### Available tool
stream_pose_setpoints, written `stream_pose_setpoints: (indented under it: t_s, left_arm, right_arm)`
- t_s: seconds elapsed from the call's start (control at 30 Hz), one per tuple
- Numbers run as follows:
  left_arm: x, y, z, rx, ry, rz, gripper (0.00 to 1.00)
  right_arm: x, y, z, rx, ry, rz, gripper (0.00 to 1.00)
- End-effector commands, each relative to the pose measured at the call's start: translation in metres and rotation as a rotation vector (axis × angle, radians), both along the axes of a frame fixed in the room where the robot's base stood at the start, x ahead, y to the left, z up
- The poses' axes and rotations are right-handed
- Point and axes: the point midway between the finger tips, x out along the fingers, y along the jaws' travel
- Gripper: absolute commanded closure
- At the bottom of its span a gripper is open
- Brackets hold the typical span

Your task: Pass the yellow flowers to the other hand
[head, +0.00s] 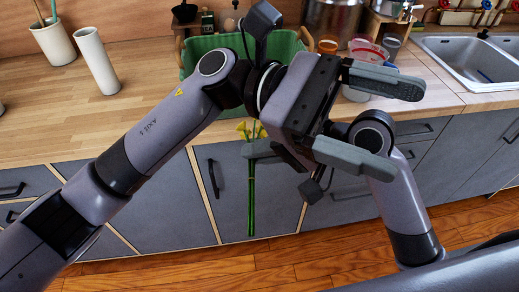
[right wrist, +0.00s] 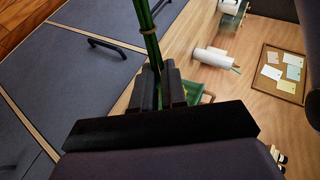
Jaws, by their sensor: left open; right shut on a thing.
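The yellow flowers (head: 251,200) hang as a thin bunch in front of the grey cabinets, yellow heads up and long green stems down. My right gripper (head: 258,149) is shut on the stems just below the heads and is mostly hidden behind my left gripper.
A wooden counter (head: 135,120) runs behind, with white cylindrical vases (head: 97,62), a green crate (head: 205,48), a large pot (head: 332,18) and a sink (head: 470,55). Cabinet handles (head: 214,178) stick out near the flowers. The wood floor in front is clear.

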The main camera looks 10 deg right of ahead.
Motion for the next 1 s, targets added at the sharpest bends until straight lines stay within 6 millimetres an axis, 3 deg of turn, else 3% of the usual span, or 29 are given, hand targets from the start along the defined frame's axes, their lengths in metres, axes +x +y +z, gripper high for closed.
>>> stream_pose_setpoints:
  t_s: [0.17,0.37,0.53,0.7,0.87,1.0]
  left_arm:
    - [0.044,0.02,0.01,-0.059,0.547,0.122,0.16]
    - [0.106,0.063,-0.014,-0.126,1.169,0.191,0.16]
    - [0.152,0.113,-0.07,-0.211,1.694,0.202,0.16]
    - [0.173,0.165,-0.144,-0.326,2.164,0.173,0.16]
    - [0.171,0.211,-0.218,-0.464,2.539,0.132,0.16]
    - [0.152,0.249,-0.283,-0.616,2.828,0.09,0.16]
  right_arm:
    - [0.0,0.0,0.0,0.0,0.0,0.0,1.0]
    - [0.0,0.0,0.0,0.0,0.0,0.0,1.0]
    - [0.0,0.0,0.0,0.0,0.0,0.0,1.0]
    - [0.0,0.0,0.0,0.0,0.0,0.0,1.0]
    - [0.0,0.0,0.0,0.0,0.0,0.0,1.0]
    - [0.0,0.0,0.0,0.0,0.0,0.0,1.0]
